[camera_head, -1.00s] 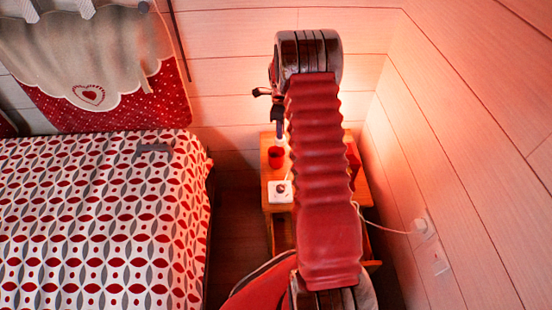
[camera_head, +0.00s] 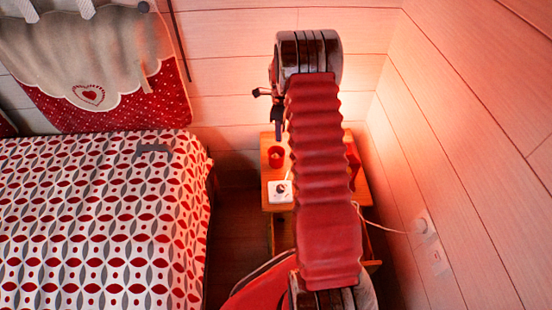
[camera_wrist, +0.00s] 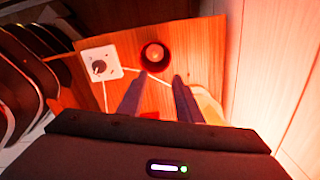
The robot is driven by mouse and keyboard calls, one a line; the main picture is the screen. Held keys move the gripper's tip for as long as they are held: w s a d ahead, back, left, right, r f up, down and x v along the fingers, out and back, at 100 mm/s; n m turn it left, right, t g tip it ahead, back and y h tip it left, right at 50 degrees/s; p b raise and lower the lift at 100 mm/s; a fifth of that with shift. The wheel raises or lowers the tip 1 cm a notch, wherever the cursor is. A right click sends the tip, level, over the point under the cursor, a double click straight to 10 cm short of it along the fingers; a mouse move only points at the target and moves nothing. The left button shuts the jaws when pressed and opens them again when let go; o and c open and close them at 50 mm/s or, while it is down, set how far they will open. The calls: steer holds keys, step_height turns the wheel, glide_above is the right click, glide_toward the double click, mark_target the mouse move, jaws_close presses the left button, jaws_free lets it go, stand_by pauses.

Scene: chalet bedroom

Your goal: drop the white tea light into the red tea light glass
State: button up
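The red tea light glass (camera_head: 276,155) stands upright on the wooden bedside table (camera_head: 267,172). The glass also shows in the wrist view (camera_wrist: 156,65), seen from above, with a pale round disc in it that looks like the white tea light (camera_wrist: 154,53). My gripper (camera_wrist: 159,88) is open, with two dark fingers apart and nothing visible between them. In the head view my gripper (camera_head: 279,130) hangs above the glass, seen partly past the arm.
A white square object (camera_head: 280,192) with a dark round middle lies in front of the glass; a cord shows beside it in the wrist view. A red item (camera_head: 353,158) stands at the table's right. The patterned bed (camera_head: 95,225) is left, the plank wall (camera_head: 455,150) right.

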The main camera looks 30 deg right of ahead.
step_height(320, 180, up, 14)
steer(key=shift+f, duration=0.2)
stand_by(0.4)
stand_by(0.8)
steer(key=s+a+r+n+t, duration=0.2)
steer(key=s+a+r+n, duration=0.4)
steer(key=s+a+n, duration=0.3)
steer(key=s+a+r+n+t, duration=0.1)
steer(key=s+a+r+n, duration=0.6)
steer(key=s+a+n, duration=0.2)
steer(key=s+a+r+n+t, duration=0.2)
steer(key=s+a+r+n, duration=0.4)
steer(key=s+a+n, duration=0.3)
steer(key=shift+s+a+r+n+t, duration=0.3)
steer(key=shift+s+a, duration=1.1)
steer(key=shift+a, duration=0.35)
